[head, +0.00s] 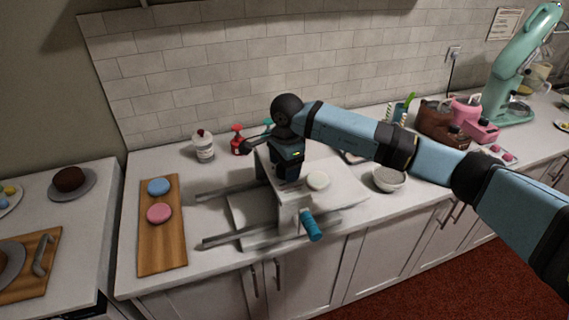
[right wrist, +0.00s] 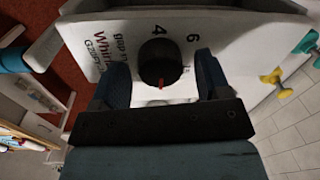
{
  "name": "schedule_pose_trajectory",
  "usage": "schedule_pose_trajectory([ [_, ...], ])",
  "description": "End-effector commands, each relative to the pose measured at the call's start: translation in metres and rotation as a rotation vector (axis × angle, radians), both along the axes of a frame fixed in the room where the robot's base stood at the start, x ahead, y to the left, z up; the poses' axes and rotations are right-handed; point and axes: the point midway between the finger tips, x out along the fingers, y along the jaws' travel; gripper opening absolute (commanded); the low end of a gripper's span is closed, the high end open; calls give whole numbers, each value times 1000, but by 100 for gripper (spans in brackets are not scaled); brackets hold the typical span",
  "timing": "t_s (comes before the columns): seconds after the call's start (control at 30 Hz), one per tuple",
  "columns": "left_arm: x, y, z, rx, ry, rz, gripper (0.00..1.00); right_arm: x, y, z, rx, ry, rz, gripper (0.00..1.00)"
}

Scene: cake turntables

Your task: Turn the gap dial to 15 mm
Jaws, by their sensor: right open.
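The gap dial (right wrist: 160,62) is a round black knob with a red pointer mark on a white panel in the right wrist view. The red mark faces the bottom of that picture. Printed figures 4 and 6 and the words "gap mm" show around it; other figures are hidden or unclear. My right gripper (right wrist: 161,72) is open, with one finger on each side of the dial; I cannot tell whether they touch it. In the head view my right gripper (head: 288,175) is over the white machine (head: 290,215) and hides the dial. My left gripper is not in view.
A wooden board (head: 160,243) with blue and pink discs lies left. A bowl (head: 388,179) is to the right, under my right arm.

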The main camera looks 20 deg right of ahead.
Motion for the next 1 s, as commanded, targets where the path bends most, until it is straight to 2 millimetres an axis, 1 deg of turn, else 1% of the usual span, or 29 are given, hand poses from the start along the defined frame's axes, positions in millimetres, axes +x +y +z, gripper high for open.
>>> schedule_pose_trajectory([
  [0.07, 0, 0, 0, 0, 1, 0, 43, 0, 0, 0, 0, 0, 0, 70],
  [0.1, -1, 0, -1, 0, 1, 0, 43, 0, 0, 0, 0, 0, 0, 67],
  [0.17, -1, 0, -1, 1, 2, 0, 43, 0, 0, 0, 0, 0, 0, 54],
  [0.2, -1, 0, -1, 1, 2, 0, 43, 0, 0, 0, 0, 0, 0, 44],
  [0.27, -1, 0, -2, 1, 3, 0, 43, 0, 0, 0, 0, 0, 0, 31],
  [0.3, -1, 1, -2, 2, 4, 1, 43, 0, 0, 0, 0, 0, 0, 22],
  [0.5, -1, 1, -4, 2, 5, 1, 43, 0, 0, 0, 0, 0, 7, 21],
  [0.67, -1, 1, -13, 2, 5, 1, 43, 1, -1, -2, -1, -2, 45, 21],
  [0.87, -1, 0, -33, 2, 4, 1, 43, 1, -1, -4, -1, -3, 161, 21],
  [1.0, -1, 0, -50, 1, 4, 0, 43, 1, -1, -5, -2, -4, 276, 21],
])
